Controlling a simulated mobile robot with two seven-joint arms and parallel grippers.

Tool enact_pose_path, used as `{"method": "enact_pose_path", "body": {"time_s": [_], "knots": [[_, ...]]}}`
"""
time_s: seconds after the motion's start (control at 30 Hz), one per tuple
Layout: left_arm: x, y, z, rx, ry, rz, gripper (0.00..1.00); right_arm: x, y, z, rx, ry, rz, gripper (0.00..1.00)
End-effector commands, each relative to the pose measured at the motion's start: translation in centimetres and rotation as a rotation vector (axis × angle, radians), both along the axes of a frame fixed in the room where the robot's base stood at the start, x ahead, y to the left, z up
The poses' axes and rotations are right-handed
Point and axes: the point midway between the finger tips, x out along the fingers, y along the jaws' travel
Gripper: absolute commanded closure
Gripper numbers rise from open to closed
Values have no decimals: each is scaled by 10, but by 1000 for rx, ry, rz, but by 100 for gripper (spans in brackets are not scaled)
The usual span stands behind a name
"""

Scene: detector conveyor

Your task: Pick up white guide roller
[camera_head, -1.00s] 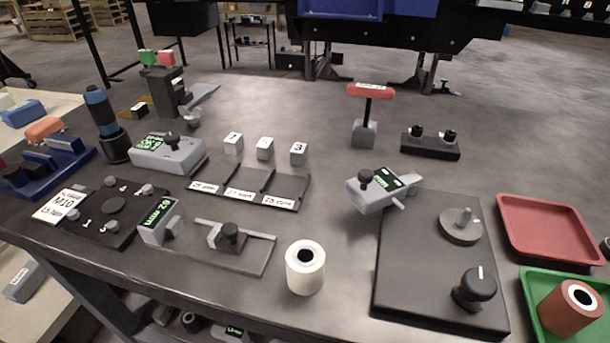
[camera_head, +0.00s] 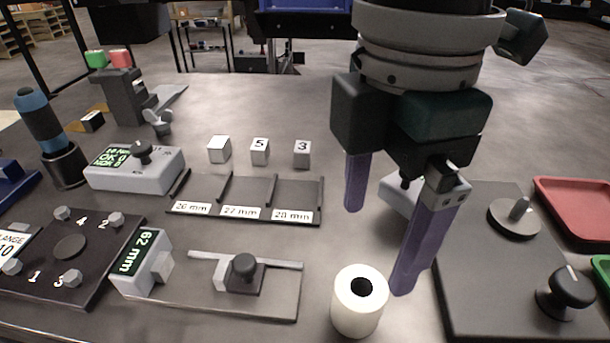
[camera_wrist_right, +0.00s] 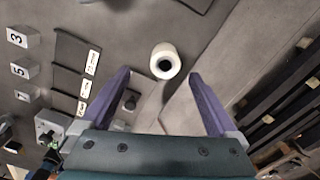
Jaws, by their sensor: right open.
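The white guide roller (camera_head: 357,306) is a white cylinder with a dark bore. It stands upright on the grey table near its front edge, left of the grey panel with the knob. My right gripper (camera_head: 378,245) is open and empty, reaching down above the table just behind and above the roller. In the right wrist view the roller (camera_wrist_right: 165,62) lies ahead of the spread purple fingers (camera_wrist_right: 160,88), roughly centred between them and apart from both. My left gripper is not in view.
A gauge with a 62 mm display (camera_head: 141,263) and a slide fixture (camera_head: 243,273) are left of the roller. The grey panel (camera_head: 490,290) with a black knob (camera_head: 566,291) is to its right. A slotted tray (camera_head: 245,200) and small numbered cubes (camera_head: 260,150) are behind.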

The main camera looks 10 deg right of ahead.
Motion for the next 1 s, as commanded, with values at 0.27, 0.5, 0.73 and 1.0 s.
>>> {"method": "enact_pose_path", "body": {"time_s": [0.27, 0.5, 0.73, 1.0], "knots": [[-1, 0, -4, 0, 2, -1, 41, -1, 0, -39, -1, 2, 0, 5], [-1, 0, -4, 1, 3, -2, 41, -8, 6, -66, 0, 4, 1, 5], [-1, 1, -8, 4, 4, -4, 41, -9, 7, -93, -1, -1, 1, 5], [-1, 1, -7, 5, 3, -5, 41, -9, 7, -94, -1, -2, 1, 8]]}}
